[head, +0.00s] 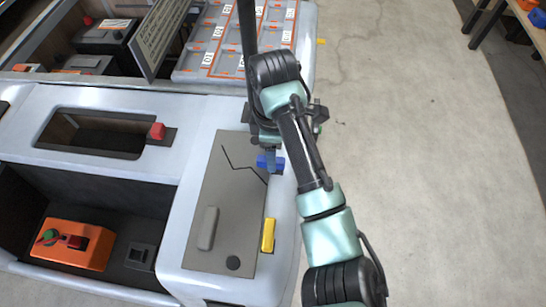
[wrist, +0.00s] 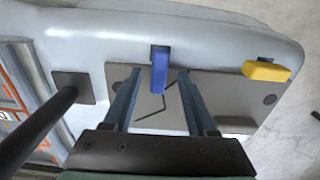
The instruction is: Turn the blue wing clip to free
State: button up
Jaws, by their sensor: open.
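The blue wing clip (head: 262,161) sits at the right edge of the grey panel (head: 217,205) on the cart roof. In the wrist view the blue wing clip (wrist: 160,72) lies crosswise over the panel's edge, with its length running toward me. My gripper (wrist: 157,76) is open, with one finger on each side of the clip and a visible gap to each. In the head view my gripper (head: 270,150) is over the clip and partly covers it. I cannot tell the exact height of the fingertips against the clip.
A dark post (wrist: 45,118) rises left of my gripper in the wrist view. An orange box (head: 66,244) sits in the lower left bay. Bare floor (head: 430,160) lies to the right.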

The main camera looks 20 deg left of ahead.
jog(key=shift+f, duration=1)
grip_shut()
